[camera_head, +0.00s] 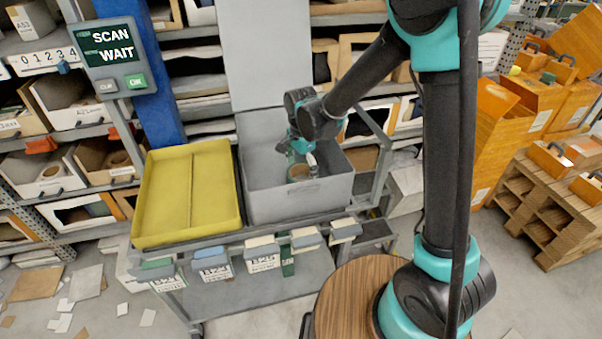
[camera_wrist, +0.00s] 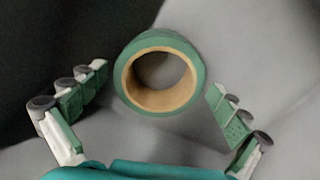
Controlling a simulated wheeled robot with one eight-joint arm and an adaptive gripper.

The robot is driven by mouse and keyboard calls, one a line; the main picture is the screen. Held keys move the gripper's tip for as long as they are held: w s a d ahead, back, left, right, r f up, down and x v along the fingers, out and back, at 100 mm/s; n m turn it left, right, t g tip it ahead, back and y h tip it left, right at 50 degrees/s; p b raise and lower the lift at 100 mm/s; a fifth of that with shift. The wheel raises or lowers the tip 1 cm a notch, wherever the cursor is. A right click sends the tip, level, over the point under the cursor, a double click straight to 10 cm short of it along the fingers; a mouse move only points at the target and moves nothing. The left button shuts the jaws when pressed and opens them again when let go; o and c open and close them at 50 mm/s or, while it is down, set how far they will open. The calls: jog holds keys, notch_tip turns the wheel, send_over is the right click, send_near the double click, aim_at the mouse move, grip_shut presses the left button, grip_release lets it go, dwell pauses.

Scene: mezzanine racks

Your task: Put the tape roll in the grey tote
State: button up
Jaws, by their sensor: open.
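The tape roll (camera_wrist: 195,72), green outside with a tan core, lies inside the grey tote in the wrist view. It also shows in the head view as a small ring (camera_head: 299,171) on the tote floor, partly hidden by my gripper. The grey tote (camera_head: 290,210) stands on the cart, right of the yellow tray. My gripper (camera_head: 307,165) reaches down into the tote. In the wrist view my gripper (camera_wrist: 158,92) is open, with one finger on each side of the roll. A gap shows between each finger and the roll.
A yellow tray (camera_head: 190,195) sits empty beside the tote on the cart. A scan screen (camera_head: 115,52) reads "SCAN WAIT". Racks with bins stand behind. Orange boxes (camera_head: 510,110) and a pallet (camera_head: 550,195) stand at right. Scraps of paper and cardboard (camera_head: 85,283) litter the floor at left.

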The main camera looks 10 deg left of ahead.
notch_tip(320, 180, up, 11)
jog(key=shift+r, duration=0.2)
jog(key=shift+s, duration=0.1)
dwell(0.4)
